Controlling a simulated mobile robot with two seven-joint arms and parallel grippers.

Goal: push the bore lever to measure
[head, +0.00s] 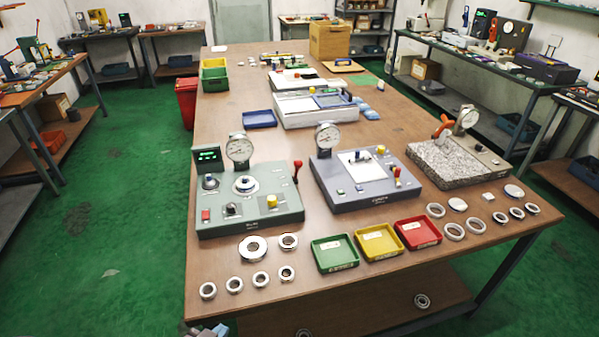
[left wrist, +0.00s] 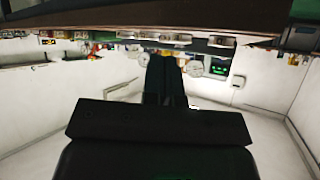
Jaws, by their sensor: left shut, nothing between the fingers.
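The green-grey gauge station (head: 270,218) stands at the left front of the table, with a dial, a green-lit display and a ring (head: 245,184) on its top. A lever with a red knob (head: 297,166) stands upright at its right side. The blue-grey station (head: 345,198) beside it also has a red-knobbed lever (head: 397,173). I cannot read which label says bore. My left gripper (left wrist: 163,62) is shut and empty in the left wrist view, apart from the stations. In the head view only a small part at the bottom edge may be it. My right gripper is not in view.
Loose rings (head: 253,248) lie along the table's front left, and more (head: 454,231) at the right. Green (head: 335,265), yellow (head: 379,258) and red (head: 418,247) trays stand between them. A granite block (head: 455,165) with a dial stands at the right.

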